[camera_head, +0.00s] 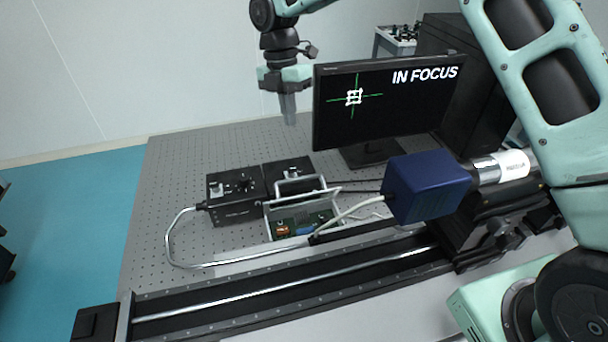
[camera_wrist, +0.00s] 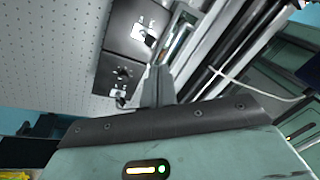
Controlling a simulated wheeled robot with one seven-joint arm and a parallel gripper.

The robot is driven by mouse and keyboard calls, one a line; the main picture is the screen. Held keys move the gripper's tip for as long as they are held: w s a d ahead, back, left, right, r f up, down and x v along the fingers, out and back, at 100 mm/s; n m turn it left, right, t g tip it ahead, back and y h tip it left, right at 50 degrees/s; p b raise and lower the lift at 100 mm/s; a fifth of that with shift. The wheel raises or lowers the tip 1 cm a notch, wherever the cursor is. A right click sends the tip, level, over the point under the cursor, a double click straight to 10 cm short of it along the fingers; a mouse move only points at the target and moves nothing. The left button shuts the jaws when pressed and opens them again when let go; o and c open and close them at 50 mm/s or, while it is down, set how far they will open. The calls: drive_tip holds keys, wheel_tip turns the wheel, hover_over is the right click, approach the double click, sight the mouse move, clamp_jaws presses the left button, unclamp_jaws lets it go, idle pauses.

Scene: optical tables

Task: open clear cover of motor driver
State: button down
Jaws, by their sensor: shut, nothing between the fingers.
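The motor driver (camera_head: 305,228) is a low grey box on the perforated table, with a green board and orange and blue parts showing inside. Its clear cover (camera_head: 300,206) appears as a pale panel tilted up at the back of the board, with a light handle (camera_head: 300,182) above it; its exact angle is hard to tell. My gripper (camera_head: 289,117) is above and behind the driver, fingers pointing down, shut and empty, clear of the cover. In the wrist view the shut fingers (camera_wrist: 157,78) partly hide the driver (camera_wrist: 178,42).
Two black control boxes (camera_head: 236,194) stand left of and behind the driver. A monitor (camera_head: 385,100) reading "IN FOCUS" stands at the back right. A blue camera box (camera_head: 428,186) and a long rail (camera_head: 290,290) lie to the right and in front. A grey cable (camera_head: 185,262) loops at left.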

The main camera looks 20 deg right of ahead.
sight(304, 177)
drive_tip(key=s+d+f+n+t, duration=0.1)
drive_tip(key=s+n+t, duration=0.3)
drive_tip(key=s+n, duration=0.75)
drive_tip(key=shift+m+y, duration=0.3)
drive_tip(key=shift+m, duration=0.65)
drive_tip(key=f, duration=0.3)
drive_tip(key=w+f+p, duration=0.1)
drive_tip(key=f, duration=0.3)
drive_tip(key=f+p, duration=0.1)
drive_tip(key=f, duration=0.2)
drive_tip(key=shift+w+d+f, duration=0.1)
drive_tip(key=shift+w+f, duration=0.15)
drive_tip(key=shift+w, duration=0.05)
drive_tip(key=shift+w+f+p, duration=0.2)
drive_tip(key=shift+w+p, duration=0.15)
drive_tip(key=shift+w, duration=0.25)
